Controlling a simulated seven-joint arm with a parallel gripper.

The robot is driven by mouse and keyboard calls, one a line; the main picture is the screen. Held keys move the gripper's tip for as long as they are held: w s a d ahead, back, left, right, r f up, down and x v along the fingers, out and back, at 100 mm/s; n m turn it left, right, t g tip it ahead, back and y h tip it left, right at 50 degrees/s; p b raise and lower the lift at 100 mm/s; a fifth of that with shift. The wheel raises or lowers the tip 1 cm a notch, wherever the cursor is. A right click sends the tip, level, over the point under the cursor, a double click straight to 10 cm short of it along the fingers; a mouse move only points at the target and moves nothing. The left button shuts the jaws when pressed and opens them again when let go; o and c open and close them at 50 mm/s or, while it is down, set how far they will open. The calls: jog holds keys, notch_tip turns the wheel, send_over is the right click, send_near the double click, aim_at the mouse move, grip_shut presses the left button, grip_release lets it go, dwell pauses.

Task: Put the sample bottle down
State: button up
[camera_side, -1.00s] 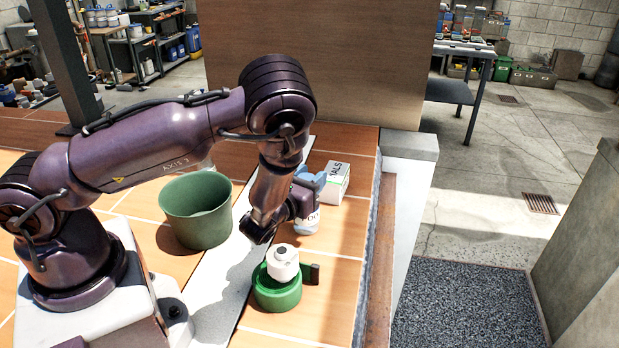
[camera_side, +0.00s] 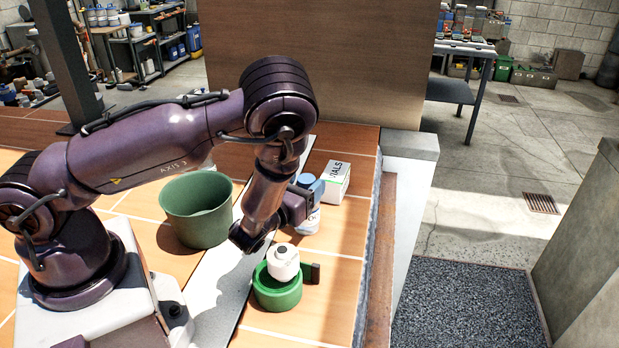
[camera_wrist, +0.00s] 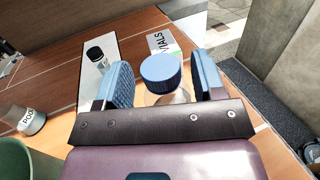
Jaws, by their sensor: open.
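The sample bottle, clear with a round blue cap (camera_wrist: 161,68), stands between my fingers in the wrist view. Gaps show between the cap and the blue pads on both sides. My gripper (camera_wrist: 164,82) is open around the bottle, one pad to each side.
A white VIALS box (camera_side: 337,182) stands just behind the bottle. A green bucket (camera_side: 196,215) is to the left. A white bottle (camera_side: 283,262) sits in a green holder (camera_side: 277,293) in front. A POOL-labelled container (camera_wrist: 32,120) stands at left in the wrist view.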

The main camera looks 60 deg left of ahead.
jog(key=s+a+r+n+g+y, duration=0.3)
jog(key=r+n+y, duration=0.15)
jog(key=r, duration=0.25)
jog(key=s+a+r+n+g+y, duration=0.3)
jog(key=r+n+g, duration=0.1)
jog(key=r+n, duration=0.25)
jog(key=s+a+r+n+g+h, duration=0.2)
jog(key=s+r+n+g, duration=0.2)
jog(key=s+n+g, duration=0.6)
jog(key=s+d+r+n+t+h, duration=0.2)
jog(key=d+r+n+t+h, duration=0.1)
jog(key=d+n+h, duration=0.2)
jog(key=s+d+r+n+t+h, duration=0.2)
jog(key=d+r+n+t+h, duration=0.1)
jog(key=d+h, duration=0.5)
jog(key=shift+s+d+r+n, duration=0.15)
jog(key=shift+d+r+n, duration=0.4)
jog(key=shift+d+n, duration=0.3)
